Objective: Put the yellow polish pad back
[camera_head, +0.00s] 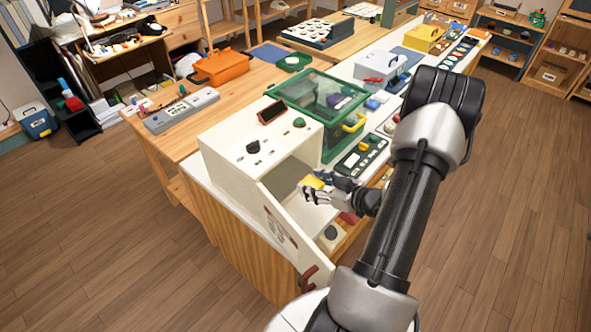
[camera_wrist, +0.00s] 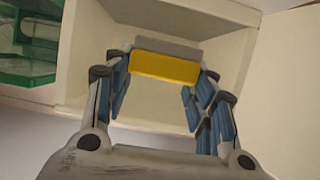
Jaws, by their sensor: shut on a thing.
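The yellow polish pad (camera_wrist: 164,69) is a yellow block with a grey layer along its far side, seen between my fingertips in the wrist view. It also shows as a small yellow patch in the head view (camera_head: 313,182). My gripper (camera_wrist: 160,75) is shut on it and holds it at the open front of a cream box-shaped cabinet (camera_head: 225,150). In the wrist view the cabinet's interior (camera_wrist: 150,108) lies beyond the pad and looks empty where visible. The cabinet door (camera_head: 289,235) stands open, with a red handle. Part of the interior is hidden by my gripper.
A green-framed clear case (camera_head: 318,92) stands just behind the cabinet; its edge also shows in the wrist view (camera_wrist: 35,45). A dark panel with buttons (camera_head: 361,156) lies on the counter to the right. The wooden floor at right is clear.

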